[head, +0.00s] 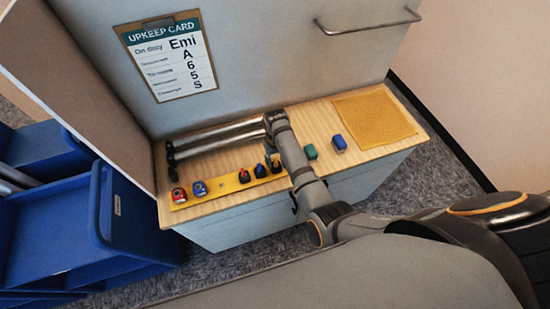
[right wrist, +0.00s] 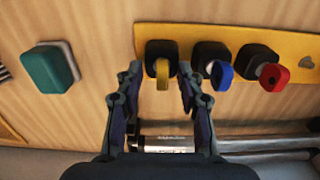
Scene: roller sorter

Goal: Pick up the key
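A yellow strip (head: 222,186) lies along the front of the wooden bench top. On it stand small black-bodied pieces with coloured parts: one with a yellow loop (right wrist: 162,73), one with a blue part (right wrist: 220,75) and one with a red part (right wrist: 271,77). I cannot tell for sure which of them is the key. My right gripper (right wrist: 158,85) is open, with its fingers to either side of the yellow-looped piece, apart from it. In the head view my right gripper (head: 272,158) is over the strip's right end and partly hides that piece. My left gripper is not in view.
Metal rollers (head: 215,136) lie behind the strip. A red piece (head: 178,194) and a blue piece (head: 200,188) sit at its left end. A green block (head: 311,151) and a blue block (head: 339,142) stand right of my arm, before a yellow mat (head: 373,117). Blue bins (head: 130,220) stand left.

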